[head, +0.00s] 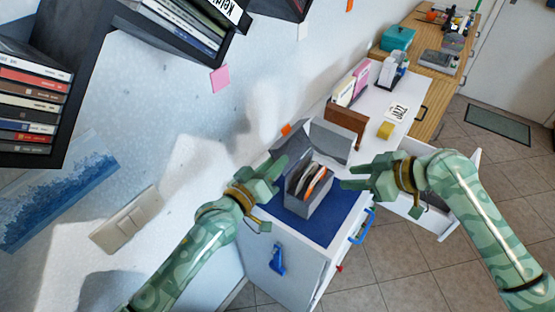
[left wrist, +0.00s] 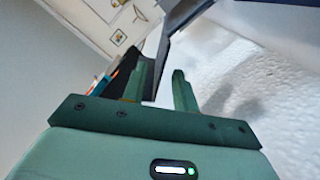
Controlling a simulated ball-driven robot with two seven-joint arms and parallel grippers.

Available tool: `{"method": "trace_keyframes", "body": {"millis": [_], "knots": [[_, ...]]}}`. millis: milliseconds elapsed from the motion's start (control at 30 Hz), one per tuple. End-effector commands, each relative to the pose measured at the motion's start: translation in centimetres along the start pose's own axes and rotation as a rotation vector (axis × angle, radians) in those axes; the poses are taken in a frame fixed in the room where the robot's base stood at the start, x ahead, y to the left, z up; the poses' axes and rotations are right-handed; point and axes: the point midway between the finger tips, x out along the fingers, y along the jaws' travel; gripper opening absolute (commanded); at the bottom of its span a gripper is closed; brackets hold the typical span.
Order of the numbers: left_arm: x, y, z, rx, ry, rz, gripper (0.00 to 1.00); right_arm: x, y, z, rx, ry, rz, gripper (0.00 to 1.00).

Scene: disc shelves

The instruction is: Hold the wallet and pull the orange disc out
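The wallet (head: 304,208) is a grey open case on a blue mat, its flap (head: 329,140) raised behind it. Several discs stand upright in it. The orange disc (head: 316,184) stands among them, and only its upper edge shows. My left gripper (head: 279,178) is open at the wallet's left side. In the left wrist view, its fingers (left wrist: 163,88) are apart, with a dark panel near the left finger; I cannot tell whether they touch. My right gripper (head: 347,177) is to the wallet's right, apart from it, and looks open and empty.
The blue mat (head: 341,213) covers the near end of a white cabinet. A brown box (head: 345,122) and a yellow roll (head: 385,130) stand behind. A wall is on the left, with a dark shelf (head: 78,75) of cases. Open floor is at right.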

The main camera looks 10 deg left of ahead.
Motion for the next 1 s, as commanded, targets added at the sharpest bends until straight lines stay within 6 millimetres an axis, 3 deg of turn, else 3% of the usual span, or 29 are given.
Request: {"method": "trace_keyframes", "body": {"millis": [200,467,600,1000], "knots": [[1.8,0.0,0.0,0.000,-0.001,0.000,0.29,0.0,0.0,0.0,0.000,0.000,0.000,0.36],[1.9,0.0,0.1,0.000,-0.001,0.000,0.29,0.0,0.0,0.0,0.000,0.000,0.000,0.36],[1.9,0.0,0.1,0.001,-0.001,0.000,0.00,0.0,0.0,0.0,0.000,0.000,0.000,0.36],[1.9,0.0,0.1,0.001,-0.001,-0.001,0.00,0.0,0.0,0.0,0.000,0.000,0.000,0.36]]}}
